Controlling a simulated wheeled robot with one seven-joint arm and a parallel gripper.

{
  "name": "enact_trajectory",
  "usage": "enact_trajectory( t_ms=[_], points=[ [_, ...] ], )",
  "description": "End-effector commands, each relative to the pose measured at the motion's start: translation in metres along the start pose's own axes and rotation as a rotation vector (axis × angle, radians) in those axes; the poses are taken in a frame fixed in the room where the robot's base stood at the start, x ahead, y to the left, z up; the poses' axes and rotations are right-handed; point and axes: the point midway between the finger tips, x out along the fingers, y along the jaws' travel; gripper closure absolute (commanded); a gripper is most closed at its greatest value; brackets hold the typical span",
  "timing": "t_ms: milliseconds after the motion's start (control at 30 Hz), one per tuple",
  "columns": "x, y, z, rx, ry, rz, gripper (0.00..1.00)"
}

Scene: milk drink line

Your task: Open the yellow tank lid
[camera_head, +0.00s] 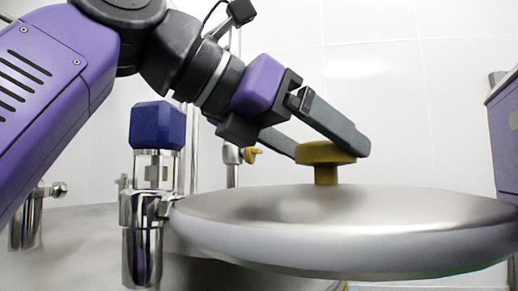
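The yellow tank lid is a broad, shiny metal disc (400,215) with a yellow round knob (326,153) on a short stem at its top. The lid lies nearly level, and its thick front rim faces me. My gripper (328,150) reaches down from the upper left, with one finger at the knob's right side and the other passing behind its left side. The fingers appear closed against the knob. The far fingertip is partly hidden behind it. I cannot tell whether the lid is seated or slightly raised.
A metal fitting with a blue cap (157,126) stands left of the lid, close to its edge. A smaller metal fitting (27,220) is at the far left. A thin pipe with a yellow handle (252,154) stands behind. A purple-grey cabinet (505,135) stands at the right edge.

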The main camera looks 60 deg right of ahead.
Motion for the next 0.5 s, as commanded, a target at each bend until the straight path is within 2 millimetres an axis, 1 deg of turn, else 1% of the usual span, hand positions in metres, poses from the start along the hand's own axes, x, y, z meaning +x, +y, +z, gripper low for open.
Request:
enact_trajectory(
  t_ms=[200, 300, 400, 500],
  points=[
    [-0.037, 0.001, -0.001, -0.002, -0.005, 0.005, 0.18],
    [-0.051, 0.001, -0.001, -0.001, -0.004, 0.004, 0.18],
    [-0.062, 0.001, 0.0, -0.002, -0.003, 0.003, 0.18],
    [-0.067, 0.0, 0.0, -0.001, -0.003, 0.002, 0.18]
  ],
)
